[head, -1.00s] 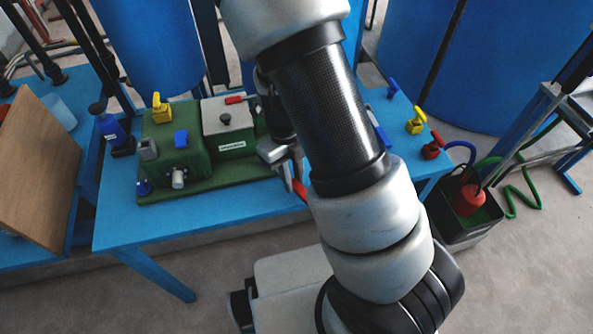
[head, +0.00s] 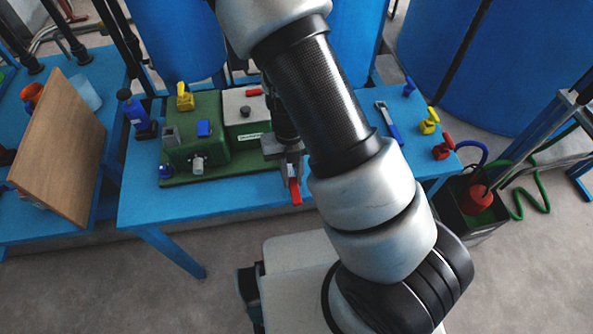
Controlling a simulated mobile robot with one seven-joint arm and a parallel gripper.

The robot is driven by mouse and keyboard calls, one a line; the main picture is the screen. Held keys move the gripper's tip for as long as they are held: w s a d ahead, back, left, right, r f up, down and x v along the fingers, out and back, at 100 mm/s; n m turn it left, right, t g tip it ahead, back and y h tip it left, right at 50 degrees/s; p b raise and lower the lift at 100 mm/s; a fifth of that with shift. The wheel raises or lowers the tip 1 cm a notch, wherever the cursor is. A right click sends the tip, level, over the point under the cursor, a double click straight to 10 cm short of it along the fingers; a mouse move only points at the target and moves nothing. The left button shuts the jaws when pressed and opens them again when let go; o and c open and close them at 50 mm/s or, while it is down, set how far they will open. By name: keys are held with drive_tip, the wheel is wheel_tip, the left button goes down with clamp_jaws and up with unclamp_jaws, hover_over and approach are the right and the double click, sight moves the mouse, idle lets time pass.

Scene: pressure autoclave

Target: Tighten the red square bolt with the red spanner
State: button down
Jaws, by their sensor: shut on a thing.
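My gripper (head: 291,174) is shut on the red spanner (head: 295,192) near the front edge of the blue table, right of the green machine. The spanner's red end sticks out below the fingers toward the front edge; the rest of it is hidden by the fingers. I cannot make out the red square bolt for certain. A small red part (head: 253,92) shows on top of the machine's pale box, but its shape is too small to tell. My arm hides the table's middle right.
The green machine (head: 215,165) stands on the blue table (head: 150,207). A blue spanner (head: 388,122) lies right of my arm, near blue, yellow (head: 428,121) and red (head: 443,147) valves. A wooden board (head: 65,145) leans on the left table. A black bin (head: 475,225) stands on the floor at right.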

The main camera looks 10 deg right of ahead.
drive_tip(key=shift+w+a+m, duration=0.1)
drive_tip(key=shift+a+m, duration=0.25)
drive_tip(key=shift+m, duration=0.05)
drive_tip(key=shift+p, duration=0.3)
drive_tip(key=shift+r, duration=0.1)
drive_tip(key=shift+r+p, duration=2.4)
drive_tip(key=shift+p, duration=0.4)
